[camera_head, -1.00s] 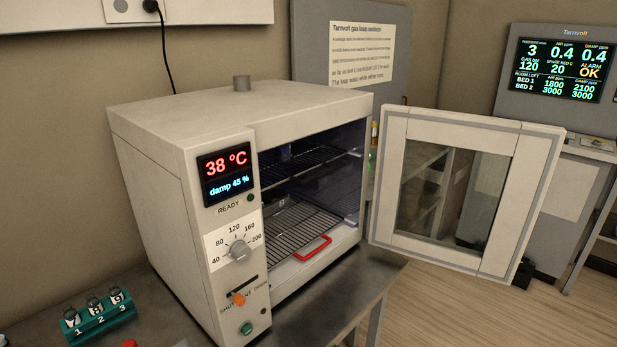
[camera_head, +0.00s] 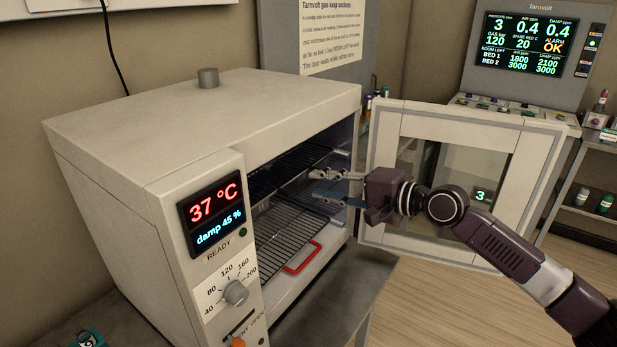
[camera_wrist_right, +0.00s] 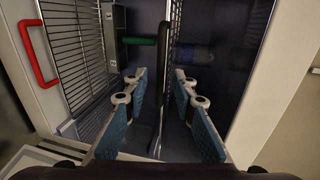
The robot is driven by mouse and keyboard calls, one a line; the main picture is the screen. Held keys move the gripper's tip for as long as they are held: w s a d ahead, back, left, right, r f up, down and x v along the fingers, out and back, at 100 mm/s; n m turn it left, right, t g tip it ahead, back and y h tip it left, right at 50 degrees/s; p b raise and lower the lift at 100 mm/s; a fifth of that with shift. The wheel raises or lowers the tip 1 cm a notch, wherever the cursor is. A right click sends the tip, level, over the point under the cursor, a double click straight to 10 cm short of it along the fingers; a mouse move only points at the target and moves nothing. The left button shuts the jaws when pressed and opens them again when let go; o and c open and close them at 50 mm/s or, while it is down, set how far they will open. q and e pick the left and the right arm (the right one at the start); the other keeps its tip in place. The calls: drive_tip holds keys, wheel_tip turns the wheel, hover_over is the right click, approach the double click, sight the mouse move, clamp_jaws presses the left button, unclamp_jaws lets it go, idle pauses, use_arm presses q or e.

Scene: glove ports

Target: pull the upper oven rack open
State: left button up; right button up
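The oven (camera_head: 110,130) stands open, and its upper rack (camera_head: 290,165) is a dark wire grid inside the chamber. My right gripper (camera_head: 322,185) is at the oven mouth, level with the upper rack's front right part. In the right wrist view my right gripper (camera_wrist_right: 158,80) has its two blue-padded fingers spread apart. A dark bar, which looks like the upper rack seen edge-on (camera_wrist_right: 165,50), runs between them with gaps on both sides. The lower rack (camera_head: 285,235) has a red handle (camera_head: 303,257), which also shows in the wrist view (camera_wrist_right: 38,55). My left gripper is out of view.
The oven door (camera_head: 385,170) is swung open to the right, and my right arm passes in front of it. The control panel (camera_head: 225,250) reads 37 °C. A green item (camera_wrist_right: 138,41) and a bluish cylinder (camera_wrist_right: 195,55) show beyond the fingers. A console (camera_head: 530,50) stands behind.

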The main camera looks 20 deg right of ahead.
sight(309, 183)
drive_tip(key=shift+p+x, duration=0.4)
drive_tip(key=shift+x, duration=1.6)
clamp_jaws()
